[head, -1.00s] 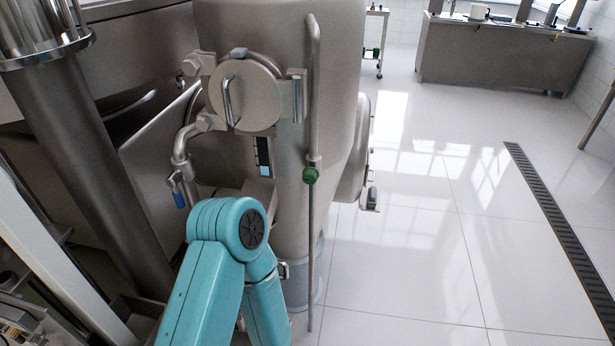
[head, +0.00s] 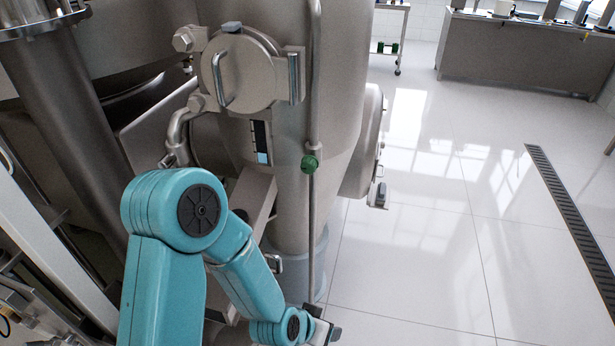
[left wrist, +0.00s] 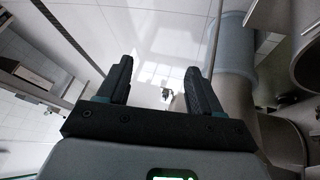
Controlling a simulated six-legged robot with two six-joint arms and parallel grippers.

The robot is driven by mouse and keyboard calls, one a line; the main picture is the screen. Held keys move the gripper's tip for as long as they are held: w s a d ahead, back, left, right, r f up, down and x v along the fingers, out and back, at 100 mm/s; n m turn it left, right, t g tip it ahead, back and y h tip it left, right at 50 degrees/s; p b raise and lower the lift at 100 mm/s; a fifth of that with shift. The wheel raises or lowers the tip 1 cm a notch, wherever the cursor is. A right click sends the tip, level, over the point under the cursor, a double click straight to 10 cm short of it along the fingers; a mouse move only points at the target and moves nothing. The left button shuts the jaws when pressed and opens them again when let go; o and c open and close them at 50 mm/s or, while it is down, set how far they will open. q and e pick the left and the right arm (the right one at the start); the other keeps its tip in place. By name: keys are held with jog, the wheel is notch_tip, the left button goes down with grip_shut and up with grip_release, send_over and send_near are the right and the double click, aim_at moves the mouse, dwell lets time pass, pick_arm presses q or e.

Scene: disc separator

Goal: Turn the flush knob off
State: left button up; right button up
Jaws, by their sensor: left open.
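A round green knob (head: 309,164) sits on a thin vertical pipe (head: 314,90) in front of the steel vessel; I take it for the flush knob. My teal left arm reaches down and right. Its left gripper (head: 325,320) is at the bottom edge of the head view, well below the knob and close to the pipe's lower end. In the left wrist view the left gripper (left wrist: 157,75) is open and empty, with floor between its fingers. The thin pipe (left wrist: 214,38) runs behind the right finger there. The green knob is not visible in that view. My right gripper is out of view.
The vessel (head: 345,110) has a round hatch with a handle (head: 220,80) and a bent side pipe (head: 178,130). A dark column (head: 60,110) stands at left. The tiled floor at right is clear, with a drain grate (head: 570,210) and a far counter (head: 515,55).

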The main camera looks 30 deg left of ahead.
pick_arm(q)
jog(key=w+a+r+m+t+y+b, duration=0.1)
jog(key=w+a+r+t+b, duration=0.1)
jog(key=w+r+t+b, duration=0.3)
jog(key=w+a+r+t+y+b, duration=0.1)
jog(key=w+a+r+t, duration=0.15)
jog(key=r, duration=0.45)
jog(key=s+a+r+n+t+y+b, duration=0.1)
jog(key=s+a+r+t+y+b, duration=0.15)
jog(key=r, duration=0.45)
jog(key=s+a+r+t+y+b, duration=0.1)
jog(key=a+r+y, duration=0.15)
jog(key=r, duration=0.45)
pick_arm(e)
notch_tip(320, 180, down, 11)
pick_arm(q)
jog(key=p, duration=1)
send_near(308, 169)
jog(key=x, duration=0.9)
jog(key=shift+w+a+p, duration=0.15)
jog(key=shift+w+p, duration=0.1)
jog(key=shift+p, duration=0.1)
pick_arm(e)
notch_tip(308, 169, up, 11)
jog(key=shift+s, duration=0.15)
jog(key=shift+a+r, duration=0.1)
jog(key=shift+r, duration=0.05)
